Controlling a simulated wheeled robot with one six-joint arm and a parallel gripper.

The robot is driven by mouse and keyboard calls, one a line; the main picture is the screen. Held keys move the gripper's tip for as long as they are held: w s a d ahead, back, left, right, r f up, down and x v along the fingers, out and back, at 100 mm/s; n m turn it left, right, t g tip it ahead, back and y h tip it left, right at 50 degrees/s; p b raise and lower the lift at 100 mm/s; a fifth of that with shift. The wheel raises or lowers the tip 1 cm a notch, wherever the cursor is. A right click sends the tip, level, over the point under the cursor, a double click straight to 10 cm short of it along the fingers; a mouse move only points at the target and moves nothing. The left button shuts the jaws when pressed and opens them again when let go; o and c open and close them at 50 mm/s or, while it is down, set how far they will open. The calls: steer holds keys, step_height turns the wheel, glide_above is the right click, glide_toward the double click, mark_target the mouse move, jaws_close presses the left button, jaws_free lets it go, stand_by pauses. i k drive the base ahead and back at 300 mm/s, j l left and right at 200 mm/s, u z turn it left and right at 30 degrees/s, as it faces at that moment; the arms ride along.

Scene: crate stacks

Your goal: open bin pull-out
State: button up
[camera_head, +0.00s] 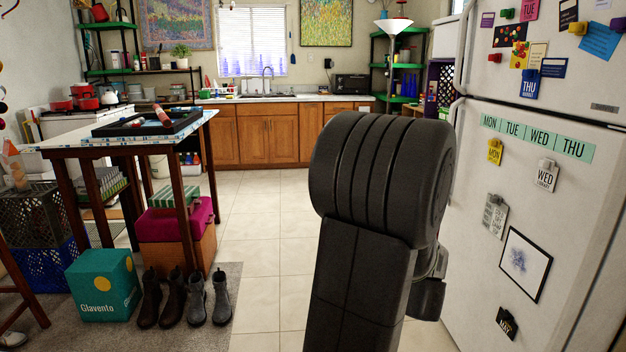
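No bin pull-out can be told apart for sure. A row of wooden cabinet fronts (267,137) runs under the counter at the back wall, and all the fronts that show look closed. My dark arm rises in the middle right of the view and covers part of the floor and the right end of the cabinets. My gripper cannot be made out; only arm links show.
A white fridge (480,285) with magnets stands close on the right. A table (75,142) with a black tray is on the left. A teal box (103,285) and several shoes (171,298) lie on the rug. Tiled floor (262,225) between is clear toward the cabinets.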

mark_target(310, 112)
steer(key=i, duration=8.95)
steer(key=i+j+z, duration=0.1)
steer(key=i, duration=0.75)
steer(key=i+z, duration=0.4)
steer(key=k+j, duration=0.05)
steer(key=k, duration=0.05)
